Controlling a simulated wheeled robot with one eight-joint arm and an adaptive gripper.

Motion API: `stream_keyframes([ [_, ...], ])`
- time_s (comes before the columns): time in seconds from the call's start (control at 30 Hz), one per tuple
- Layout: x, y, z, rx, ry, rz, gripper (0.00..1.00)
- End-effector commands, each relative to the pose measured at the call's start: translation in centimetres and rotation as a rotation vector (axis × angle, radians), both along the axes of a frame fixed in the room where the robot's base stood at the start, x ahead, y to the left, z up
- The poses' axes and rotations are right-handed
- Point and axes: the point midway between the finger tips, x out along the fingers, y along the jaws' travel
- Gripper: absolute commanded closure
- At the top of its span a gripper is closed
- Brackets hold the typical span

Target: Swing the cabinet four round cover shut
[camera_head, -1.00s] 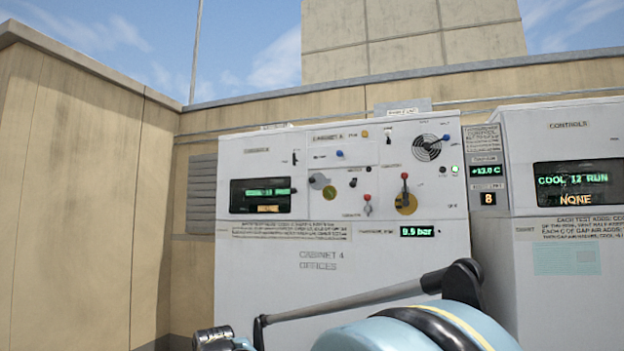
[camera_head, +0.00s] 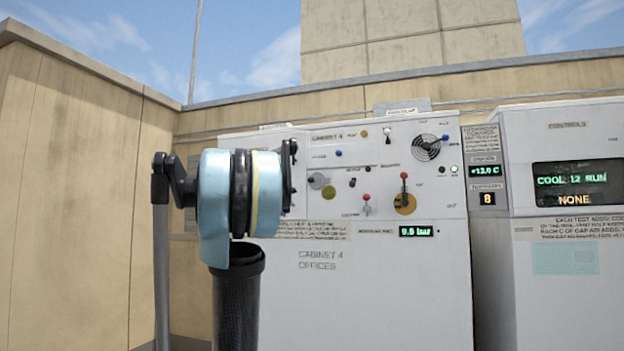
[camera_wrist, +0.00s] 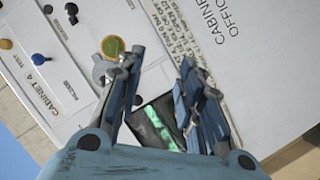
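On the front panel of cabinet four (camera_head: 365,290), a grey round cover (camera_head: 318,181) sits up and left of a yellow-green disc (camera_head: 329,192); the two appear to overlap slightly. In the wrist view the yellow-green disc (camera_wrist: 113,46) is in plain sight, and the grey cover (camera_wrist: 101,70) is partly hidden behind the left finger. My gripper (camera_wrist: 161,62) is open, with nothing between its fingers. The left fingertip appears near the discs, but I cannot tell its distance from the panel. In the head view my arm hides most of the gripper.
A dark display (camera_wrist: 158,128) shows between the fingers. A second cabinet (camera_head: 570,290) stands at right, a tan wall (camera_head: 80,200) at left.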

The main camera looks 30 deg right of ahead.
Motion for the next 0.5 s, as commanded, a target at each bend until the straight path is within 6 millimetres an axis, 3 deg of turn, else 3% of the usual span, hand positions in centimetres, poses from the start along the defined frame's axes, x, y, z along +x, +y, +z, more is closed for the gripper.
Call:
stream_keyframes([
  [0.03,1.3,-1.2,2.8,-0.05,-0.012,0.0,0.66],
  [0.1,2.7,-2.5,5.9,-0.112,-0.025,0.005,0.66],
  [0.2,4.2,-3.7,9.4,-0.182,-0.036,0.016,0.66],
  [0.33,5.4,-4.7,11.9,-0.235,-0.042,0.025,0.66],
  [0.5,6.1,-5.5,12.7,-0.254,-0.045,0.029,0.66],
])
